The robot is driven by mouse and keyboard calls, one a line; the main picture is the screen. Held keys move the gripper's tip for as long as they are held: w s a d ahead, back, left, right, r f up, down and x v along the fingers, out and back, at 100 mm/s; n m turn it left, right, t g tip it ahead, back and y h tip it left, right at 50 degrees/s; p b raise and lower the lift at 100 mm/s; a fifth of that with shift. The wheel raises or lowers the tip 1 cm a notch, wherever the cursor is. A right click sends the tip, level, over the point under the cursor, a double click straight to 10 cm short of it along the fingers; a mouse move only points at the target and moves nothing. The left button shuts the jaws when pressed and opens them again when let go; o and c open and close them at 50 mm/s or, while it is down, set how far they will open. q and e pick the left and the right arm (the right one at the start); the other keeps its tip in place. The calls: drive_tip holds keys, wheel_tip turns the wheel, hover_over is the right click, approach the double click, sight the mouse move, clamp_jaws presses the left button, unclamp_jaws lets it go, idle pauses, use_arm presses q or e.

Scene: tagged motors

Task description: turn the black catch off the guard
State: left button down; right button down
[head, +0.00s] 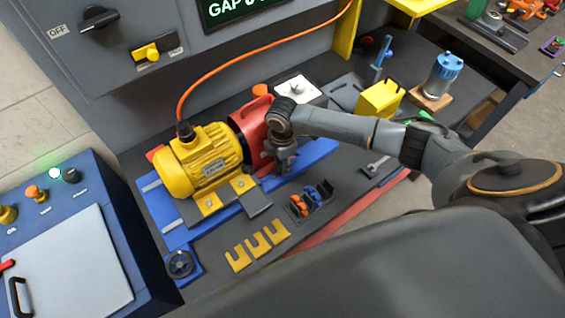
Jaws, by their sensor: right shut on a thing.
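The red guard (252,122) stands on the blue base at the right end of the yellow motor (203,160). My right gripper (285,166) points down at the guard's right side, close against it. It is shut on the black catch there; the gripper and wrist hide the catch, so its angle cannot be told. My left gripper is not in view.
Yellow slotted shims (261,240) lie on the dark bench in front of the blue base. Small orange, blue and black clips (312,198) stand near my right gripper. An orange cable (230,55) runs up from the motor. A blue control box (75,230) stands at left.

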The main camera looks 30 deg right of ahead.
idle(0.3)
drive_tip(key=c, duration=1)
unclamp_jaws()
